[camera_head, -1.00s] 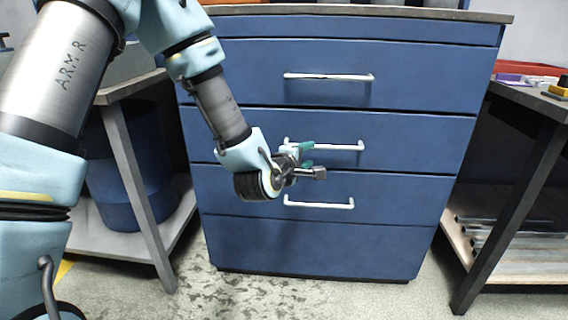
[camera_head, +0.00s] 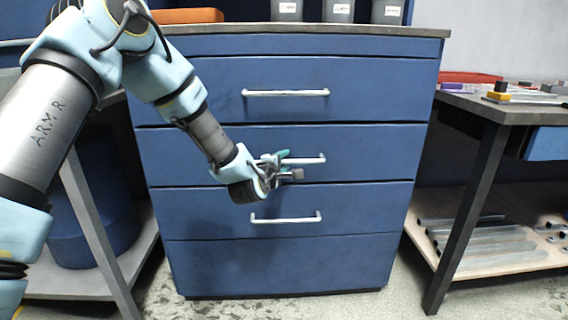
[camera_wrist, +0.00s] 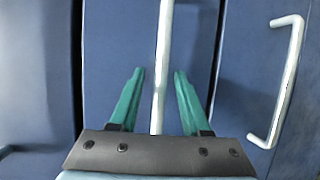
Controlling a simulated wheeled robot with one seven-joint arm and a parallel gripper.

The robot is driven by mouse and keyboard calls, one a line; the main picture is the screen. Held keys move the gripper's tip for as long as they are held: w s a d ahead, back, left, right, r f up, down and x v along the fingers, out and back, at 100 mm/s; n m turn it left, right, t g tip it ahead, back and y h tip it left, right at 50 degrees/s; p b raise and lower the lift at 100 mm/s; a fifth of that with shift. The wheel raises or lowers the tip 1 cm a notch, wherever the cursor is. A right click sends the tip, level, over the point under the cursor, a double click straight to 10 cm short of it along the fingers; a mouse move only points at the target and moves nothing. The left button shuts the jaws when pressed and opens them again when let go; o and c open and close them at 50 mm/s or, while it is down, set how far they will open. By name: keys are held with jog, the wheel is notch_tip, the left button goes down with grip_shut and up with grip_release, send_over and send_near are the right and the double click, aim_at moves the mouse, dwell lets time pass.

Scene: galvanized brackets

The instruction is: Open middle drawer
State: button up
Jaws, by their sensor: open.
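The blue cabinet (camera_head: 290,265) has stacked drawers, all looking closed. The middle drawer (camera_head: 370,155) has a white bar handle (camera_head: 313,160), partly hidden at its left end by my gripper (camera_head: 284,165). In the wrist view, my gripper (camera_wrist: 158,80) is open, with one green finger on each side of the middle handle (camera_wrist: 163,60). The bar runs between the fingers and they look apart from it. How deep the fingers reach around it is hard to tell.
White handles sit above (camera_head: 286,93) and below (camera_head: 286,219) the middle one; the lower one shows at right in the wrist view (camera_wrist: 288,85). A workbench (camera_head: 480,105) stands at right, with metal bars (camera_head: 480,250) on its shelf. Grey bins (camera_head: 338,11) stand on the cabinet.

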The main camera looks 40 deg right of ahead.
grip_shut()
dwell(0.3)
dwell(1.1)
